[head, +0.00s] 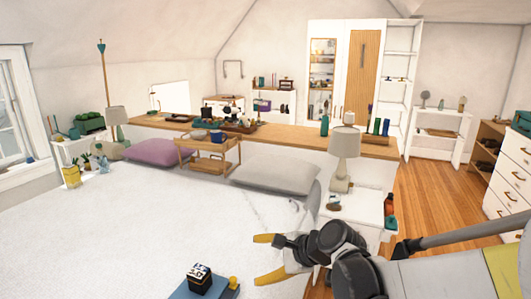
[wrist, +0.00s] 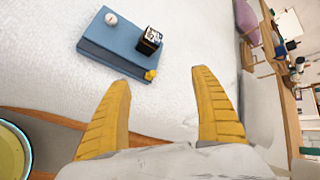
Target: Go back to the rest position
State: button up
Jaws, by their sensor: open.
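My gripper (head: 262,258) reaches in from the lower right in the head view, with its yellow fingers apart and nothing between them. In the wrist view my gripper (wrist: 160,110) is open and empty, above the edge of the white bed (wrist: 190,25). A blue book or box (wrist: 112,52) lies on the bed beyond the fingertips. On it are a black cube-like item (wrist: 148,41), a small yellow piece (wrist: 151,75) and a round white item (wrist: 111,19). The blue thing also shows at the bottom of the head view (head: 215,291).
A white nightstand (head: 350,216) with a lamp (head: 345,155) stands close beyond my arm. A long wooden counter (head: 290,134) runs behind the bed. Grey (head: 275,177) and purple (head: 163,152) pillows lie at the bed's far side. Wooden floor (head: 430,190) shows at right.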

jog(key=s+d+r+n+t+h, duration=0.1)
jog(key=s+d+r+n+h, duration=0.2)
jog(key=s+d+n+h, duration=0.5)
jog(key=s+d+n, duration=0.6)
jog(key=s+d, duration=0.6)
jog(key=shift+s+d+n, duration=0.3)
jog(key=shift+s, duration=0.05)
jog(key=shift+a, duration=0.15)
dwell(1.3)
